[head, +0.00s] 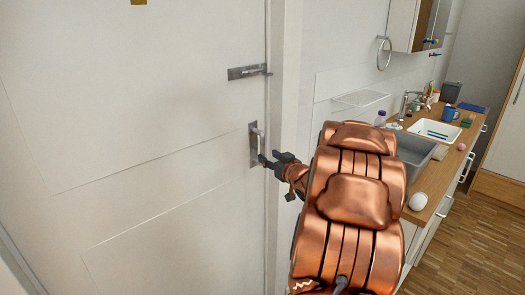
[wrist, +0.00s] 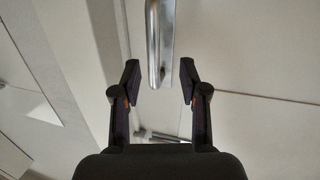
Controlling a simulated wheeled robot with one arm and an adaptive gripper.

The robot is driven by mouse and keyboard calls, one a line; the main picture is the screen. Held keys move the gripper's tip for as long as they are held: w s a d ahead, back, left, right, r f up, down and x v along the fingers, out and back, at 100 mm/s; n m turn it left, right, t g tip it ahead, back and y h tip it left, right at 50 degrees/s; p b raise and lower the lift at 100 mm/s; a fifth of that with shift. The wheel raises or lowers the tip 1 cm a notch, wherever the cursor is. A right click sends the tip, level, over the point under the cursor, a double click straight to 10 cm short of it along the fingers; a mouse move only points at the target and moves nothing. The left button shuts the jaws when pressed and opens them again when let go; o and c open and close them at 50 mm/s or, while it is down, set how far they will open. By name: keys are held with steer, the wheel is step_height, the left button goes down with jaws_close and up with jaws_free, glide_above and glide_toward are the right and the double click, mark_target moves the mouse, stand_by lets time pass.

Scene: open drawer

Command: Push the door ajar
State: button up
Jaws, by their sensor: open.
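The white door (head: 150,130) fills the left of the head view, its right edge close against the frame (head: 290,80); I cannot tell whether it stands slightly open. A metal handle (head: 259,138) on a plate sits near that edge, and it also shows in the wrist view (wrist: 154,45). My gripper (head: 266,161) is at the lower part of the handle in the head view. In the wrist view my gripper (wrist: 160,82) is open, and the handle's end lies between the fingertips with a gap on each side. Contact is not visible.
A metal slide bolt (head: 247,72) is mounted on the door above the handle. Right of my arm, a wooden counter (head: 440,185) holds a grey basin (head: 414,152), a white tray (head: 434,132) and a blue mug (head: 449,113). Wooden floor (head: 480,240) is clear at lower right.

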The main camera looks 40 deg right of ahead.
mark_target(262, 148)
steer(key=shift+t, duration=0.7)
steer(key=shift+d+r+p+x, duration=0.1)
steer(key=shift+d+p+x, duration=0.1)
steer(key=shift+x, duration=0.95)
steer(key=shift+d+r+p+x, duration=0.1)
steer(key=shift+p+x, duration=0.1)
steer(key=shift+x, duration=0.95)
steer(key=shift+d+p+x, duration=0.15)
steer(key=shift+p+x, duration=0.05)
steer(key=shift+x, duration=0.9)
steer(key=shift+s, duration=0.1)
steer(key=shift+c, duration=0.2)
jaws_close()
